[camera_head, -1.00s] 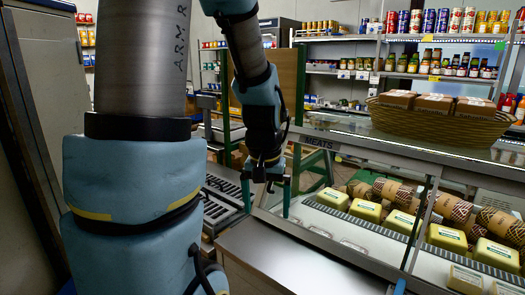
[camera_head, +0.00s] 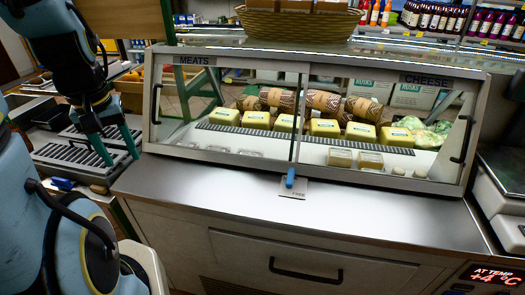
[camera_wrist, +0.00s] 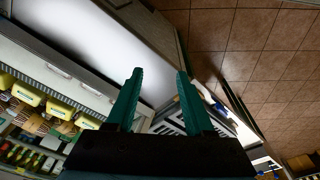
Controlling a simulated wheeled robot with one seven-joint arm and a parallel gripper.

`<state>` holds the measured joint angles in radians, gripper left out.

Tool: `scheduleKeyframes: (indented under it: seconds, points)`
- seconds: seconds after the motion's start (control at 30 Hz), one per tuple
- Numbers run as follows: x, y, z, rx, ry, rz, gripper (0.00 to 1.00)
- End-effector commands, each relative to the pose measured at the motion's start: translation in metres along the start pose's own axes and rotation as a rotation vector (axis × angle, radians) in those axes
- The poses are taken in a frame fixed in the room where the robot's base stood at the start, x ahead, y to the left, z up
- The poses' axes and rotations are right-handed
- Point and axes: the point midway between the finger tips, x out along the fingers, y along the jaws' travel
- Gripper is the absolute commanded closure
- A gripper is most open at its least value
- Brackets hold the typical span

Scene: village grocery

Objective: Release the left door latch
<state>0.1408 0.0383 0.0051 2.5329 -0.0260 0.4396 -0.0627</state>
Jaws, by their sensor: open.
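The glass display case has a left door (camera_head: 235,110) marked MEATS and a right door (camera_head: 385,125) marked CHEESE. A dark upright handle (camera_head: 156,104) sits at the left door's left edge. A small blue latch (camera_head: 290,178) with a pale tag stands at the bottom where the doors meet. Both doors look shut. My gripper (camera_head: 121,160) is open and empty, pointing down over a slotted dark tray left of the case, well apart from latch and handle. In the wrist view my gripper (camera_wrist: 160,72) has nothing between its green fingers; I cannot make out the latch there.
A steel counter ledge (camera_head: 330,207) runs clear in front of the case. Yellow packs (camera_head: 325,128) and patterned rolls lie behind the glass. A wicker basket (camera_head: 265,24) stands on top. A scale (camera_head: 503,195) is at the right. The slotted tray (camera_head: 75,155) is under my gripper.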

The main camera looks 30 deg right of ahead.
Motion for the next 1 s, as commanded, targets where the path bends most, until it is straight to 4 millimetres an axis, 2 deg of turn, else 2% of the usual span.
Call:
scheduleKeyframes:
  seconds: [0.03, 0.17, 0.3, 0.43, 0.6, 0.7, 0.83, 1.0]
  points:
    - [0.006, 0.010, -0.005, -0.026, -0.008, 0.009, 0.54]
    - [0.019, 0.046, -0.021, -0.162, -0.042, 0.038, 0.69]
    - [0.034, 0.099, -0.035, -0.342, -0.098, 0.063, 0.84]
    - [0.046, 0.153, -0.041, -0.504, -0.156, 0.075, 0.99]
    - [0.060, 0.226, -0.037, -0.699, -0.234, 0.071, 1.00]
    - [0.066, 0.263, -0.030, -0.791, -0.274, 0.060, 1.00]
    - [0.069, 0.298, -0.020, -0.879, -0.311, 0.047, 1.00]
    - [0.070, 0.319, -0.013, -0.935, -0.334, 0.035, 1.00]
